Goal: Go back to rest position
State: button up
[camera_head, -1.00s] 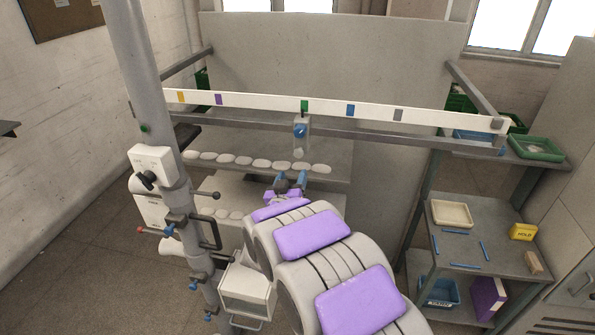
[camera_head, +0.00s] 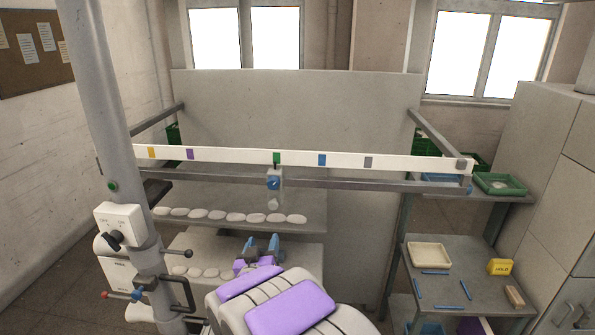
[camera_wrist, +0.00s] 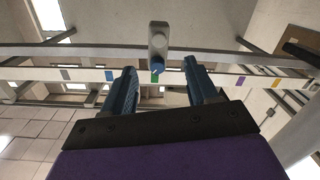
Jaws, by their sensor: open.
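My gripper (camera_head: 262,248) shows in the head view at the end of my white and purple arm (camera_head: 290,306), in front of the winder. Its two blue fingers stand apart with nothing between them. In the wrist view my gripper (camera_wrist: 160,88) is also open and empty. Beyond the fingertips hangs a small grey unit with a blue knob (camera_wrist: 158,64). The same unit (camera_head: 274,183) hangs from the rail in the head view, above and behind my gripper, apart from it.
A white rail with coloured tabs (camera_head: 345,160) crosses above rows of white oval pieces (camera_head: 235,217). A grey post with a switch box (camera_head: 118,224) stands at left.

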jog(key=s+d+f+g+y+b, duration=0.4)
jog(key=s+d+f+g+b, duration=0.7)
jog(key=s, duration=0.3)
jog(key=s+d+f+m+g+h+b, duration=0.1)
jog(key=s+d, duration=0.4)
jog(key=s, duration=0.5)
jog(key=s+d+f+g+h+b, duration=0.1)
jog(key=s+d+f+g+b, duration=0.3)
jog(key=s, duration=0.7)
jog(key=s+d+f+m+g+h+b, duration=0.1)
jog(key=s+d+f+g+b, duration=0.2)
jog(key=s+d, duration=0.4)
jog(key=shift+s+d+f+m+h, duration=0.35)
jog(key=shift+s+f, duration=0.25)
jog(key=shift+s, duration=1.1)
jog(key=shift+d, duration=0.4)
jog(key=shift+a, duration=0.25)
jog(key=shift+d, duration=0.1)
